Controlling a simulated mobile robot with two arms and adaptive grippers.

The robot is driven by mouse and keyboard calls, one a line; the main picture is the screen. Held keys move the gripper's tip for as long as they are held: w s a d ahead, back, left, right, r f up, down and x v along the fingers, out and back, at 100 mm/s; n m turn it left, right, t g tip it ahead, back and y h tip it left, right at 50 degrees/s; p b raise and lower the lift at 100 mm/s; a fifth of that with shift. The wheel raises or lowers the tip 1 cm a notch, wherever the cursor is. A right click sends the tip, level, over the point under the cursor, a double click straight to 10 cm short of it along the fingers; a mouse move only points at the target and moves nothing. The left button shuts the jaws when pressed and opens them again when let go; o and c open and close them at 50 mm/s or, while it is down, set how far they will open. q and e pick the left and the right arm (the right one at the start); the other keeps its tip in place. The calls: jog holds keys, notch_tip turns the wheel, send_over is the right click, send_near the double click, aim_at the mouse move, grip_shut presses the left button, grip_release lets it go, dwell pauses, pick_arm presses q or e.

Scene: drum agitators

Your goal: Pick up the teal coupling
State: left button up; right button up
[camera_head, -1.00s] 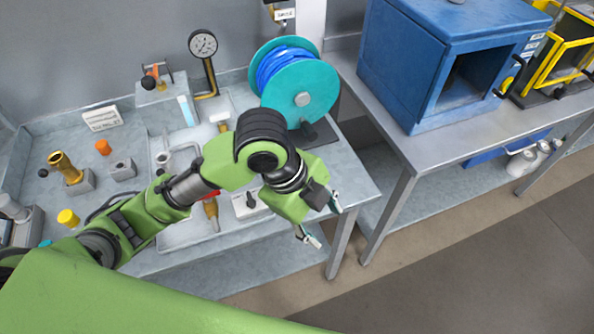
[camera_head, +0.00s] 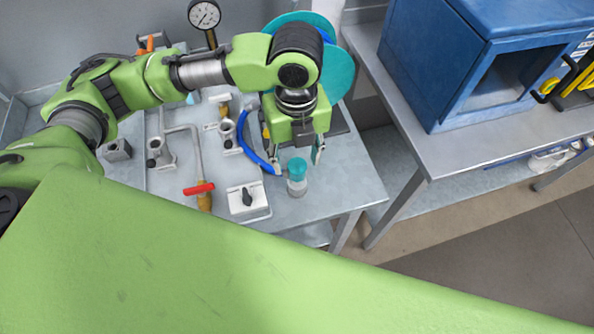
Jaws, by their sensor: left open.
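The teal coupling (camera_head: 297,168) looks like the upright teal-topped piece near the right end of the steel bench; its lower part is pale grey. My left gripper (camera_head: 296,162) points down, open, with its fingers apart to the left and right of the teal top as seen from here. I cannot tell whether a finger touches it. A blue hose (camera_head: 246,140) curves beside the left finger, and whether it joins the coupling is unclear. My right gripper is not in view.
The teal reel (camera_head: 340,72) stands behind my left gripper. A grey switch box (camera_head: 252,203) and a red-handled tool (camera_head: 199,189) lie to the left. A blue cabinet (camera_head: 440,75) stands on the right-hand table. The bench edge is close to the coupling.

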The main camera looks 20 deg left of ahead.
aim_at(297, 165)
pick_arm(q)
jog(key=shift+w+f, duration=0.2)
jog(key=shift+f, duration=0.35)
jog(key=shift+w+f, duration=0.2)
jog(key=shift+f, duration=0.35)
notch_tip(297, 165, down, 2)
jog(key=shift+a+f+p, duration=0.1)
jog(key=shift+f+p, duration=0.05)
jog(key=shift+p, duration=0.5)
notch_tip(297, 165, down, 2)
jog(key=shift+w+f, duration=0.1)
jog(key=shift+f, duration=0.45)
grip_shut()
jog(key=shift+w, duration=0.1)
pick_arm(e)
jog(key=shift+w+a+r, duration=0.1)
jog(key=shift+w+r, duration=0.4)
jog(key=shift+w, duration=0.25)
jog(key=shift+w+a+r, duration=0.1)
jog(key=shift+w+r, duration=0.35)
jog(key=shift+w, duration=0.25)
